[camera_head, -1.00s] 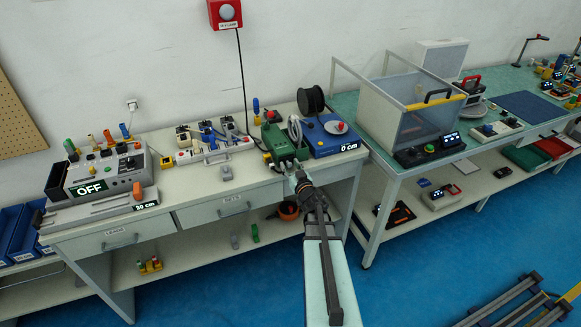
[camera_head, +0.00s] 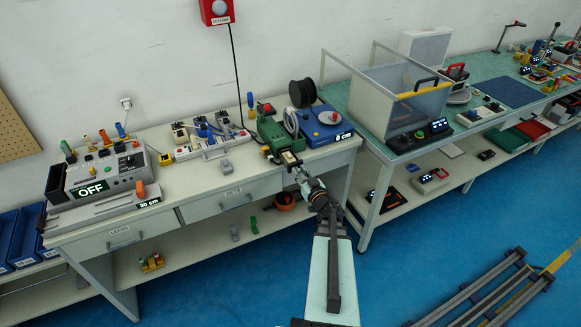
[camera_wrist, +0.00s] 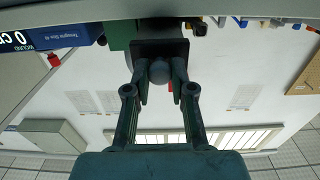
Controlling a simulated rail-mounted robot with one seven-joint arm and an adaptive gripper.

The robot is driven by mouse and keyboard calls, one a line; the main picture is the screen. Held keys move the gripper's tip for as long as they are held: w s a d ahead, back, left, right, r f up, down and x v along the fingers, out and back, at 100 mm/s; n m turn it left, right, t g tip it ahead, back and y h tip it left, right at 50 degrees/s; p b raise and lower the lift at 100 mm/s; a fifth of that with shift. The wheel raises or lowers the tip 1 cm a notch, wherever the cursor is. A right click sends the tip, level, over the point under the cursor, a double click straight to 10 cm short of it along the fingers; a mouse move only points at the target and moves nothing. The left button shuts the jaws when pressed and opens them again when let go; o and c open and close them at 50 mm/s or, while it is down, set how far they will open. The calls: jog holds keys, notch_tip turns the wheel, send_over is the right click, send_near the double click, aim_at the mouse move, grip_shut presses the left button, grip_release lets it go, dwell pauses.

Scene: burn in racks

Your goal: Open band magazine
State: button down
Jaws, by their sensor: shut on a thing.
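The green machine (camera_head: 270,132) stands near the front edge of the left bench. A small dark-edged block with a pale top (camera_head: 290,158), which looks like the band magazine, sticks out of its front toward me. In the wrist view, the magazine's dark front plate (camera_wrist: 172,47) carries a round grey knob (camera_wrist: 159,72). My gripper (camera_wrist: 160,80) is shut on that knob, one finger on each side. In the head view my gripper (camera_head: 299,173) is at the front of the block, and its fingers are hard to make out. The inside of the magazine is not clear.
A blue unit (camera_head: 325,128) with a black spool stands right of the machine. A grey power unit reading OFF (camera_head: 100,175) is at the left. A drawer (camera_head: 230,198) is closed below. Free floor (camera_head: 420,235) lies at the front right.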

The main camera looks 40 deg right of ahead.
jog(key=shift+s, duration=0.15)
jog(key=c, duration=1)
grip_release()
jog(key=v, duration=0.7)
jog(key=shift+s+a, duration=0.1)
jog(key=shift+s, duration=0.2)
